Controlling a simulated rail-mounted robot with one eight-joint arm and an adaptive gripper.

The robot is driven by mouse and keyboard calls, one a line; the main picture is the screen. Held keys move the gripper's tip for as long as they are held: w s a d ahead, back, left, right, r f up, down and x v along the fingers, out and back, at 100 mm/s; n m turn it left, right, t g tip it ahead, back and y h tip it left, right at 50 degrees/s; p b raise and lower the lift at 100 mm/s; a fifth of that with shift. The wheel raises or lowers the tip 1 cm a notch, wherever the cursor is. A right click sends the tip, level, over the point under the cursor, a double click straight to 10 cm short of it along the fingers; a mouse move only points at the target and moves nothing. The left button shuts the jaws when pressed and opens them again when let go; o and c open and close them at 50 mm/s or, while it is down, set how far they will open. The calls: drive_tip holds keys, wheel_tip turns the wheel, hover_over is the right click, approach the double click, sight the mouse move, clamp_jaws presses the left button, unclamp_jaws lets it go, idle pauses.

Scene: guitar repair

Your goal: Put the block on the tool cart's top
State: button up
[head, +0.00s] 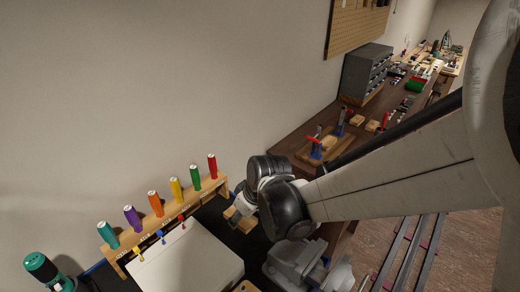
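A small light wooden block (244,224) lies on a dark work surface, just left of my arm's black wrist joints. Other wooden blocks (357,120) lie on the brown bench farther back, so I cannot tell for certain which one is the task's block. My arm reaches in from the right, and its wrist covers much of the area beside the near block. My gripper's fingers are hidden behind the wrist, so I cannot see whether they touch the block. I cannot clearly identify the tool cart's top.
Clamps (316,147) and a grey drawer cabinet (365,73) stand on the brown bench (291,142).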

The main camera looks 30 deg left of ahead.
sight(247, 222)
drive_tip(key=shift+w+f+b, duration=0.1)
drive_tip(key=shift+f+b, duration=1.1)
drive_tip(key=shift+f, duration=1.7)
drive_tip(key=shift+f, duration=0.15)
drive_tip(key=o, duration=1.1)
drive_tip(key=shift+o, duration=0.2)
drive_tip(key=shift+r, duration=0.25)
drive_tip(key=p+v, duration=0.1)
drive_tip(key=v, duration=0.2)
drive_tip(key=p+v, duration=0.2)
drive_tip(key=v, duration=0.2)
drive_tip(key=shift+s+r+p, duration=0.2)
drive_tip(key=shift+s+p, duration=0.05)
drive_tip(key=shift+p, duration=0.05)
